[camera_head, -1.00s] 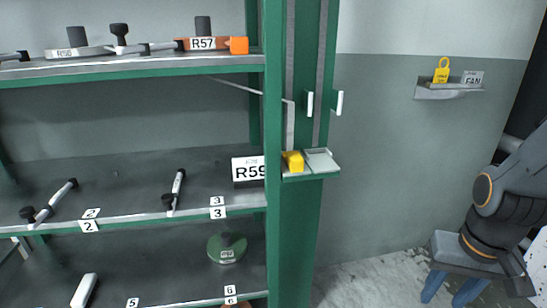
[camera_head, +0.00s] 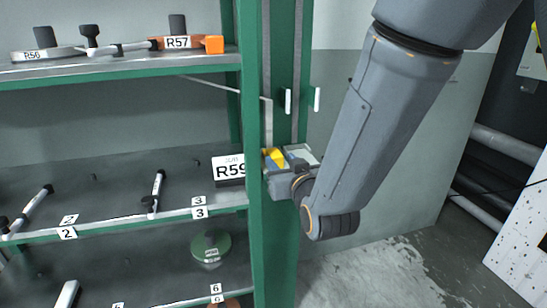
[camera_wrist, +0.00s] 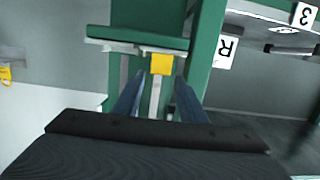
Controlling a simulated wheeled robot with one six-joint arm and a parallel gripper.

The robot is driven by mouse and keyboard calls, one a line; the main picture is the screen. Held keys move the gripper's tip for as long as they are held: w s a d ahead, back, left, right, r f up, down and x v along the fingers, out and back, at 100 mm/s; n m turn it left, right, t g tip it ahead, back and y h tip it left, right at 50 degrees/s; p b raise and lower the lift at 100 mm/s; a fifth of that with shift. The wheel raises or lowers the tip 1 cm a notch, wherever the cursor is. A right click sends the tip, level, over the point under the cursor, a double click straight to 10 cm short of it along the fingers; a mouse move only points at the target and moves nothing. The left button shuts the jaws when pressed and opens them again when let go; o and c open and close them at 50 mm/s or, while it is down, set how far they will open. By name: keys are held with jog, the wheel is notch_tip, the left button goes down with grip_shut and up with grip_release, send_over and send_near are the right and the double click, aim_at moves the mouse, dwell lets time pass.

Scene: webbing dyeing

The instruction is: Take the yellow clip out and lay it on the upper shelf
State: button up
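The yellow clip (camera_head: 274,157) sits in a small grey holder (camera_head: 303,153) on the green post, partly covered by my gripper. In the wrist view the clip (camera_wrist: 161,64) shows as a yellow block just beyond and between my fingertips. My gripper (camera_wrist: 159,82) is open, one finger on each side of the clip's line, with no visible contact. The upper shelf (camera_head: 120,69) is at the top left, with a grey front edge over a green beam.
The upper shelf carries dark-handled discs, a black-knobbed rod and an orange piece (camera_head: 214,45) at its right end. An R59 block (camera_head: 229,171) stands on the middle shelf beside the green post (camera_head: 277,240). A yellow tag (camera_wrist: 5,74) shows at the wrist view's left.

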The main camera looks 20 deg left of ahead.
aim_at(275, 154)
jog(key=shift+p+x, duration=1)
jog(key=shift+x, duration=2.55)
jog(key=shift+c, duration=0.5)
jog(key=c, duration=0.8)
